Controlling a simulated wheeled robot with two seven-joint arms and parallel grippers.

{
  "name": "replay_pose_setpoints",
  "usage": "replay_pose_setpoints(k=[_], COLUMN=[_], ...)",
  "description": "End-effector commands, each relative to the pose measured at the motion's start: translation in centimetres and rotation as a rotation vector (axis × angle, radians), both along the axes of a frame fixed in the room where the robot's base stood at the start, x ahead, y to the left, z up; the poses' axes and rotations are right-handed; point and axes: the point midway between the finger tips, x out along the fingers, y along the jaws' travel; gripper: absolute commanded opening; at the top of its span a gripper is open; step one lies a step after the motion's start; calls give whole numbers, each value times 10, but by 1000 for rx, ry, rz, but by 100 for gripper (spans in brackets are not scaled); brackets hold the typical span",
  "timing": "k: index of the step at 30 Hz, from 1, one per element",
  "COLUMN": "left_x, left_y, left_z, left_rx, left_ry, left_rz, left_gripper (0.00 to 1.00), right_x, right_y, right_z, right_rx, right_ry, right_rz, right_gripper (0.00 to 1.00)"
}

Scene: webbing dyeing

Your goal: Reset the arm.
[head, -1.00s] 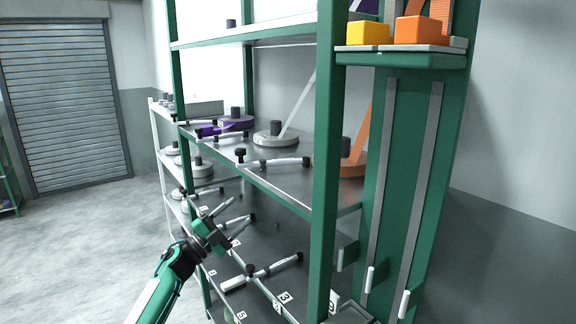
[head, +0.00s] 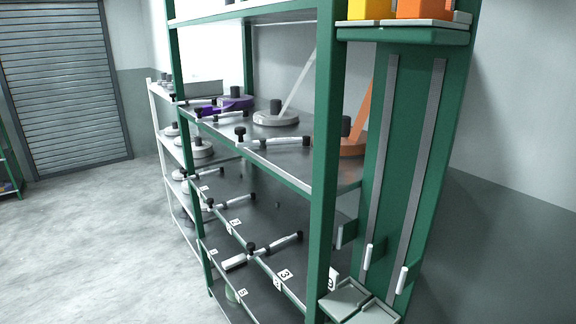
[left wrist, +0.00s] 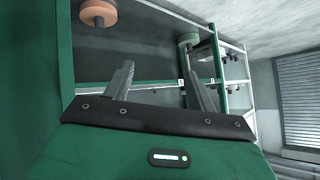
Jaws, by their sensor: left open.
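My left gripper (left wrist: 158,95) shows in the left wrist view with its two grey fingers spread apart and nothing between them. It faces the green rack from outside. In the head view no arm or gripper is in sight. My right gripper is in neither view.
The green shelving rack (head: 325,150) fills the middle of the head view, with purple (head: 235,102), grey (head: 275,118) and orange (head: 345,145) webbing spools on a shelf. White trays (head: 345,300) sit at lower right. Floor (head: 90,240) at the left is clear, before a roller shutter (head: 68,90).

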Motion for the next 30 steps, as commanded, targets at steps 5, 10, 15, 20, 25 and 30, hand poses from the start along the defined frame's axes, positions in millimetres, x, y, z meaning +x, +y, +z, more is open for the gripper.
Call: replay_pose_setpoints(k=[5, 10, 15, 20, 25, 30], left_x=[-125, -247, -352, -408, -423, -423], left_y=[6, 10, 10, 9, 8, 9], left_z=[-72, -117, -140, -146, -147, -147], left_rx=[-5, -7, -7, -7, -6, -6], left_ry=[251, 479, 668, 767, 796, 796], left_rz=[85, 157, 215, 244, 252, 252], left_gripper=[58, 58, 58, 58, 58, 58], right_x=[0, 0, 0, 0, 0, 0], right_y=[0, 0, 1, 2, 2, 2], right_z=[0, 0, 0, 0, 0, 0], right_rx=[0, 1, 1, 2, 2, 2], right_ry=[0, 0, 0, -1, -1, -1], right_rz=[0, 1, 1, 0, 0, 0], right_gripper=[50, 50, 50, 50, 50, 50])
